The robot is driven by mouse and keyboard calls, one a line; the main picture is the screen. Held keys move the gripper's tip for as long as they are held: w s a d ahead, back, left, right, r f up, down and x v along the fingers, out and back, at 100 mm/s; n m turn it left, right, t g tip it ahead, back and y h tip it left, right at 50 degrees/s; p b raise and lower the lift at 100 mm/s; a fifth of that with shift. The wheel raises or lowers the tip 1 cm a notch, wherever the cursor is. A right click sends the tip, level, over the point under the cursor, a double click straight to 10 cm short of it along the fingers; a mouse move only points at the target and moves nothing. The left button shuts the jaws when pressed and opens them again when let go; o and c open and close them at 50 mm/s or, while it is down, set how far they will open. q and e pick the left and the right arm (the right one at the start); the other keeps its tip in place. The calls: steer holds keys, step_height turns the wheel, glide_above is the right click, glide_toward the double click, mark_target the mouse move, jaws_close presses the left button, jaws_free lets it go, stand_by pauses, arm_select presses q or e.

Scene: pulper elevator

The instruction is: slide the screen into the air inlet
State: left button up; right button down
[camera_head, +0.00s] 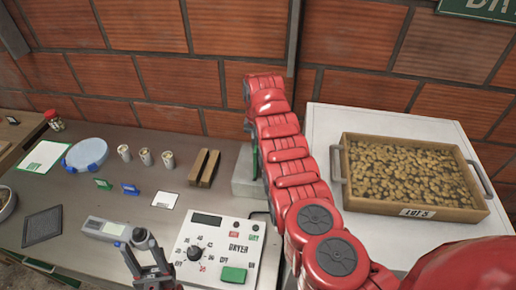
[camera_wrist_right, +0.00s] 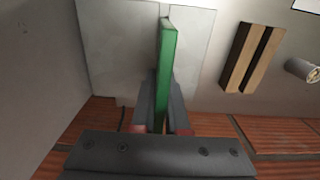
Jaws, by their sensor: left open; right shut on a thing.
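My right gripper (camera_wrist_right: 160,95) is shut on a thin green-edged panel, which I take to be the screen (camera_wrist_right: 166,60), seen nearly edge-on in the wrist view. In the head view only a green sliver of it (camera_head: 254,162) shows beside my red right arm, which hides most of the gripper. The panel is at a light grey metal block (camera_head: 243,182), which also shows in the wrist view (camera_wrist_right: 110,40). My left gripper (camera_head: 150,262) is open and empty at the front of the bench.
The dryer control box (camera_head: 215,250) stands near my left gripper, with a grey meter (camera_head: 105,228) to its left. Wooden bars (camera_head: 204,168), small cans (camera_head: 145,157) and a dark mesh square (camera_head: 42,225) lie on the bench. A bean tray (camera_head: 410,212) rests on the white top at right.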

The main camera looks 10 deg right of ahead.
mark_target(258, 157)
steer(key=shift+b, duration=0.65)
stand_by(0.7)
steer(key=shift+f+b, duration=1.75)
steer(key=shift+f, duration=1.6)
steer(key=shift+r, duration=0.2)
steer(key=shift+r+p, duration=0.4)
steer(key=shift+r, duration=2.55)
steer(key=shift+b, duration=0.65)
